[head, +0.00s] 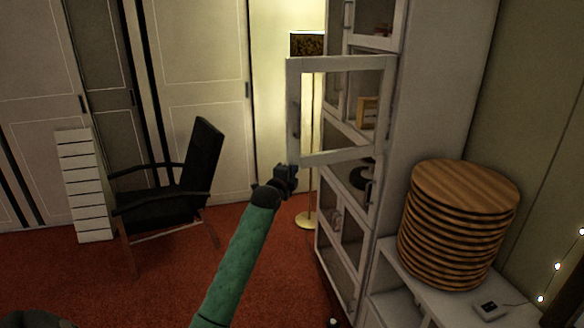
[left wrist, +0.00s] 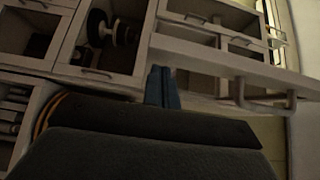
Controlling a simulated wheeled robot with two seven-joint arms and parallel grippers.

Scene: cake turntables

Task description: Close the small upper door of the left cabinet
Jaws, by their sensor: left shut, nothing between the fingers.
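The white cabinet (head: 440,85) stands right of centre in the head view. Its small upper glass door (head: 345,156) is swung open and sticks out to the left, with its handle near the left edge. My left gripper (head: 286,176) is shut and empty, at the lower left corner of the door; I cannot tell if it touches. In the left wrist view the closed fingers (left wrist: 162,88) are beside the white door frame (left wrist: 225,66), with the door handle (left wrist: 265,97) to their right. My right gripper is out of view.
A tall stack of round wooden boards (head: 458,225) stands on a low white unit at the right. A black armchair (head: 170,195), a white slatted unit (head: 82,185) and a floor lamp (head: 307,218) stand farther back. Red carpet (head: 150,280) is open at the left.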

